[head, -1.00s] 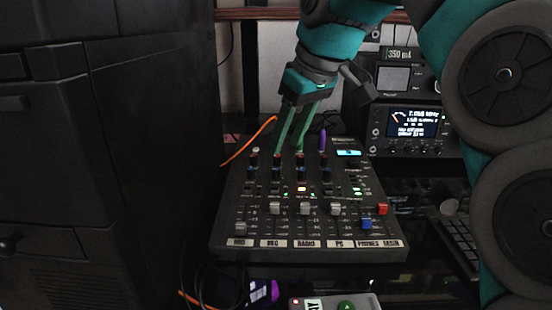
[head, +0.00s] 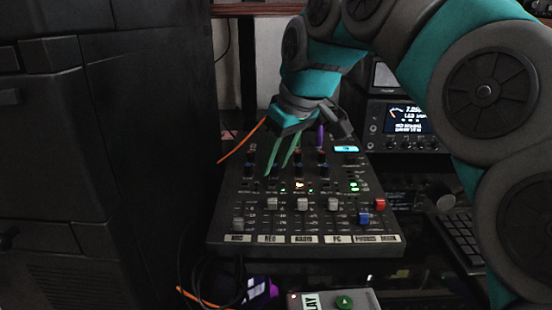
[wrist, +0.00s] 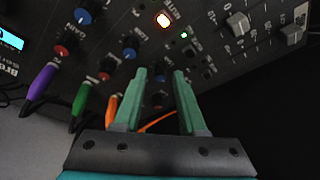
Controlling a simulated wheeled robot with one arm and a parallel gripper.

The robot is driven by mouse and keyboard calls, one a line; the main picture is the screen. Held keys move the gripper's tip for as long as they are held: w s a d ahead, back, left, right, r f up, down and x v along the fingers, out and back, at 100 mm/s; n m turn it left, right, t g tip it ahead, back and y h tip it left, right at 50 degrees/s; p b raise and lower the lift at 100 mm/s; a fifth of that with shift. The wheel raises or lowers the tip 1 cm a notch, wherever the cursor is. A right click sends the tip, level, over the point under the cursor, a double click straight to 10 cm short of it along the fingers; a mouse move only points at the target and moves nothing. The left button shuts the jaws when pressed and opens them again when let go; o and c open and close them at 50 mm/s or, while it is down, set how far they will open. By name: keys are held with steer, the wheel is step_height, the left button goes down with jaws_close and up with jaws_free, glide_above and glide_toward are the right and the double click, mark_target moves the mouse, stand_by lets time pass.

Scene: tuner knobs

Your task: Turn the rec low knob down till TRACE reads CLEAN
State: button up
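The black mixer (head: 225,215) lies below my gripper, with name labels along its front edge. My gripper (head: 278,172) points down at the knobs above the REC label (head: 270,239). In the wrist view its two green fingers (wrist: 160,73) are apart. A dark blue knob (wrist: 160,99) shows between them, apparently the low knob of the REC strip. It is partly in shadow, and I cannot tell whether a finger touches it. In the head view the fingers largely hide it. The radio display (head: 407,118) is lit, but I cannot read a TRACE line.
Neighbouring blue knobs (wrist: 130,42) and red knobs (wrist: 105,66) stand close by. Purple (wrist: 42,82), green and orange cables plug in at the mixer's back. Faders (head: 303,203) lie in front of the knobs. A dark cabinet (head: 100,140) stands close on the left.

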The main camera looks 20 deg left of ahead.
jaws_close()
stand_by(0.5)
steer(key=n+p, duration=0.1)
steer(key=n+g+p, duration=0.1)
steer(key=n, duration=0.1)
steer(key=shift+w+r+n, duration=0.1)
steer(key=shift+r+n, duration=0.1)
steer(key=shift+n, duration=0.1)
steer(key=n+p, duration=0.1)
steer(key=n, duration=0.1)
steer(key=n+g, duration=0.1)
steer(key=n, duration=0.1)
steer(key=shift+w+a+f+n+g+p, duration=0.1)
steer(key=shift+n+g+p, duration=0.2)
steer(key=shift+p, duration=0.05)
steer(key=shift+o, duration=1)
jaws_free()
